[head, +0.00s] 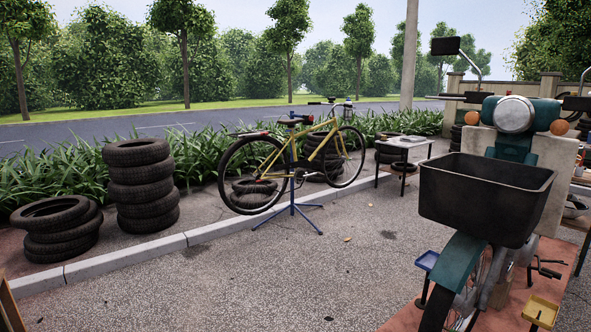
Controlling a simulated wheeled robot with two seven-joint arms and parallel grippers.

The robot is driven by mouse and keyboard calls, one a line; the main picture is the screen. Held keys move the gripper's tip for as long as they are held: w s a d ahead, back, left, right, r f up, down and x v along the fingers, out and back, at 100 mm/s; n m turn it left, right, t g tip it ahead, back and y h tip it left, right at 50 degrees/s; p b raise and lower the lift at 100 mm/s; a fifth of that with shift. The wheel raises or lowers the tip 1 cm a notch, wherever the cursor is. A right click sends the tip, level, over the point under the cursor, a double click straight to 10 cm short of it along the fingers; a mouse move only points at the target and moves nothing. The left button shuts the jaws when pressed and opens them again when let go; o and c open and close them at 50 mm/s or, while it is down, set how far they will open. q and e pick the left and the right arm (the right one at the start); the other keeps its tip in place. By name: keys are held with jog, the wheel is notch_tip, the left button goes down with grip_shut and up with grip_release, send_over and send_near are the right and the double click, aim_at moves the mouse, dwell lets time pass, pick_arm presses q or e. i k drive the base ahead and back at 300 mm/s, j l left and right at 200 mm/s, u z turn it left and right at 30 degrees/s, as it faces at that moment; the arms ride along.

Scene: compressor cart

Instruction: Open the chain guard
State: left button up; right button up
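I cannot make out a chain guard for certain. A yellow bicycle (322,139) is held off the ground on a blue repair stand (291,195), some way ahead. Its crank area is small and dark, and details there are unclear. A teal motorbike (463,262) with a large black front basket (486,198) stands close at the right, facing me. The basket and front fender hide most of its middle and rear, including any chain. Neither of my grippers is in the picture.
Stacked tyres (143,184) and a lower tyre pile (62,228) stand at the left by the kerb (120,260). A small table (402,144) stands behind the motorbike. A blue tray (427,261) and a yellow tray (541,311) flank its wheel. The middle pavement (290,275) is clear.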

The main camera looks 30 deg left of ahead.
aim_at(305, 164)
jog(key=i+j+u, duration=0.3)
jog(key=u, duration=0.15)
jog(key=i+j+u, duration=0.1)
jog(key=i+u, duration=0.35)
jog(key=i+j+u, duration=0.2)
jog(key=i+u, duration=0.5)
jog(key=i, duration=0.15)
jog(key=i+u, duration=0.35)
jog(key=i+z, duration=0.7)
jog(key=i, duration=0.15)
jog(key=i+j+z, duration=0.25)
jog(key=i+z, duration=0.15)
jog(key=i+l+z, duration=0.2)
jog(key=i+z, duration=0.75)
jog(key=i, duration=0.25)
